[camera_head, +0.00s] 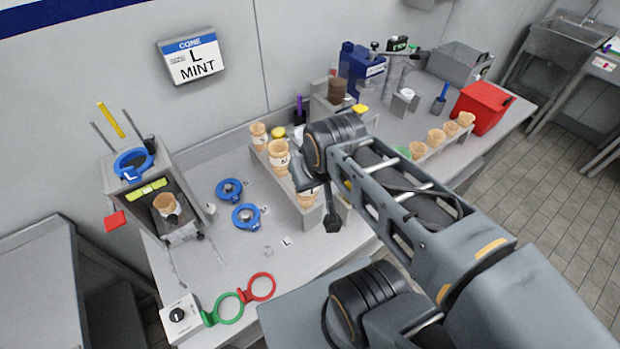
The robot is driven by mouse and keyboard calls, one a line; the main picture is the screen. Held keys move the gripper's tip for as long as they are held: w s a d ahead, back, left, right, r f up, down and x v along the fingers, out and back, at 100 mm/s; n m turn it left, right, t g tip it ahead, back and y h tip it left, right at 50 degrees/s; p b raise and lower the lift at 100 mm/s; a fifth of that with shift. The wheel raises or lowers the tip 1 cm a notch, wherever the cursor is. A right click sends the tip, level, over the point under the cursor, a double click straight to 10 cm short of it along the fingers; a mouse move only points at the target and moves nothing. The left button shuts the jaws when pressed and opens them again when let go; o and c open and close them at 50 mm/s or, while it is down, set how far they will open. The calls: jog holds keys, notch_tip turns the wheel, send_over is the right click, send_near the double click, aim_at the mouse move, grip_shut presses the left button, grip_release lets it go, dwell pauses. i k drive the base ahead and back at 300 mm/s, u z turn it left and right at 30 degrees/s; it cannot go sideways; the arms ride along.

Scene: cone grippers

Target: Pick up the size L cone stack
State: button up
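A metal cone rack (283,183) stands on the counter with cone stacks in a row: a far stack (258,136), a middle stack (279,157) and a near stack (309,196). Their dark size marks are too small to read surely, so I cannot tell for certain which stack is size L; the near one looks widest and is partly hidden by my arm. A wall sign (191,59) reads cone size L, mint. My gripper (333,221) hangs just right of the near stack, mostly hidden behind my arm; its finger opening does not show.
Blue ring holders (246,217) and a small "L" label (287,242) lie left of the rack. A machine (168,205) with a cone stands at left; green (229,308) and red rings lie in front. A red box (482,108) and more cones stand at right.

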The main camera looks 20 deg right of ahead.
aim_at(307, 199)
jog(key=u, duration=3.15)
jog(key=k, duration=1.4)
jog(key=u, duration=0.25)
